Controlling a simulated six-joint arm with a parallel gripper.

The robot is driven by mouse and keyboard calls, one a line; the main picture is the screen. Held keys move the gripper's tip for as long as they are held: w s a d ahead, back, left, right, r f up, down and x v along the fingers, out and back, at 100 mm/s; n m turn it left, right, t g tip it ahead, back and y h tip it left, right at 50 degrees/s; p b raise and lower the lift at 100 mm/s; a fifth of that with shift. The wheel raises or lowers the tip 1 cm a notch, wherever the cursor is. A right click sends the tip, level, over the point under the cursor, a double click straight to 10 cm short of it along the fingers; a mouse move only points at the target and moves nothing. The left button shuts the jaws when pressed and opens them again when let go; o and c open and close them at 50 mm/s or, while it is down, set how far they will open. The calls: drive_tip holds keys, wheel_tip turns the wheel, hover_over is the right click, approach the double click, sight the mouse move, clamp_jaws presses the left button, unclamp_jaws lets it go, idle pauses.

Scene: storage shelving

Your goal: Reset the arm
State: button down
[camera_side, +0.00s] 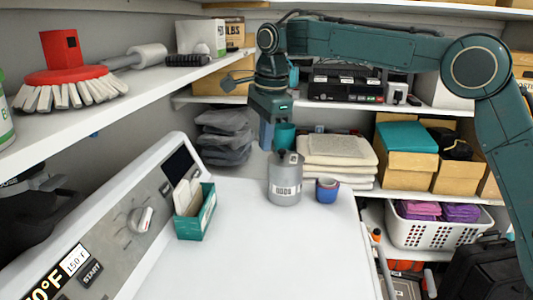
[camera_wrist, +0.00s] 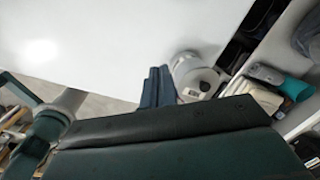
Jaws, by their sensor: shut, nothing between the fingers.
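My teal arm reaches in from the right in the side view and bends down above the white worktop (camera_side: 245,250). My gripper (camera_side: 267,136) points down near the back of the worktop, above and behind the grey lidded canister (camera_side: 285,184) in the picture. In the wrist view my gripper's dark blue fingers (camera_wrist: 158,86) are together with nothing held. The canister (camera_wrist: 193,76) shows just right of them there; I cannot tell the exact gap.
A teal box with white cards (camera_side: 194,220) and a small blue cup (camera_side: 327,192) stand on the worktop. Folded towels (camera_side: 338,152) and dark folded bags (camera_side: 224,137) lie behind. A shelf with a red brush (camera_side: 66,75) juts out upper left. The worktop's front is clear.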

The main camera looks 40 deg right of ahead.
drive_tip(key=s+d+r+n+t, duration=0.1)
drive_tip(key=s+d+r+n, duration=0.15)
drive_tip(key=s, duration=0.35)
drive_tip(key=s+d+r+n, duration=0.1)
drive_tip(key=s+d+n, duration=0.25)
drive_tip(key=s, duration=0.25)
drive_tip(key=s+d+r+n+t, duration=0.1)
drive_tip(key=s+d+r+n, duration=0.1)
drive_tip(key=s+d+n, duration=0.3)
drive_tip(key=s+d+f+n+t, duration=0.1)
drive_tip(key=s+f+n, duration=0.3)
drive_tip(key=s, duration=0.5)
drive_tip(key=s+f+n+t, duration=0.1)
drive_tip(key=s+f+n, duration=0.3)
drive_tip(key=s, duration=0.5)
drive_tip(key=shift+d+f+n, duration=0.35)
drive_tip(key=shift+f+n, duration=0.05)
drive_tip(key=shift+f, duration=0.1)
drive_tip(key=shift+s, duration=0.1)
